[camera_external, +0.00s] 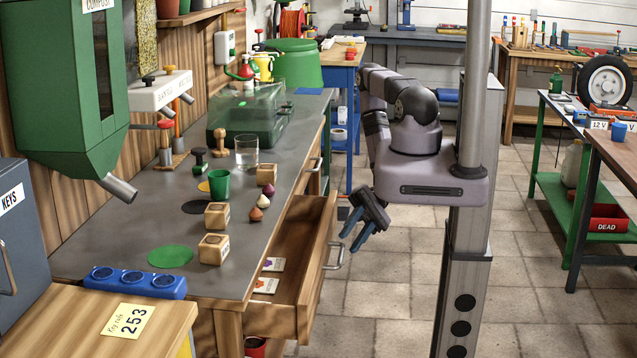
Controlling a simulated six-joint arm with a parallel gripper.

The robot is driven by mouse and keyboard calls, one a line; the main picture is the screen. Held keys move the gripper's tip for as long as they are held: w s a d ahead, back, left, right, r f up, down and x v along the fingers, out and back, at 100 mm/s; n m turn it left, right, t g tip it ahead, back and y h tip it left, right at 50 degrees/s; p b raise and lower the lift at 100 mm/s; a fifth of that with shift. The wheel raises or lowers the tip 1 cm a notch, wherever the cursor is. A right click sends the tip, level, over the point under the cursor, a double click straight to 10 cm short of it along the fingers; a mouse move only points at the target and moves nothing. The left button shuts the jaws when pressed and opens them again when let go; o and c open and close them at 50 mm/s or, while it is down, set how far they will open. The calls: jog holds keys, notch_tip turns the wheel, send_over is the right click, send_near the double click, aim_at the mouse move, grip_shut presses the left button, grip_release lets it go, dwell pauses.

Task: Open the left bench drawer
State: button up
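The near bench drawer (316,262), the left one when facing the bench front, stands pulled out from the grey-topped wooden bench (215,265). Its metal handle (336,258) is on the outer face of the drawer front. Seed packets (272,265) lie inside it. My gripper (355,236) is to the right of the drawer, a little above the handle and apart from it. Its two blue fingers are spread and nothing is between them. The farther drawer (312,172) looks shut.
On the bench top stand wooden blocks (214,249), a green cup (219,185), a glass (246,151) and a green translucent box (246,115). A green dispenser (65,85) hangs at left. The tiled floor (395,290) right of the drawer is clear up to my column.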

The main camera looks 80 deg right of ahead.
aim_at(341, 253)
jog(key=shift+p+x, duration=1.15)
jog(key=shift+x, duration=2.4)
grip_shut()
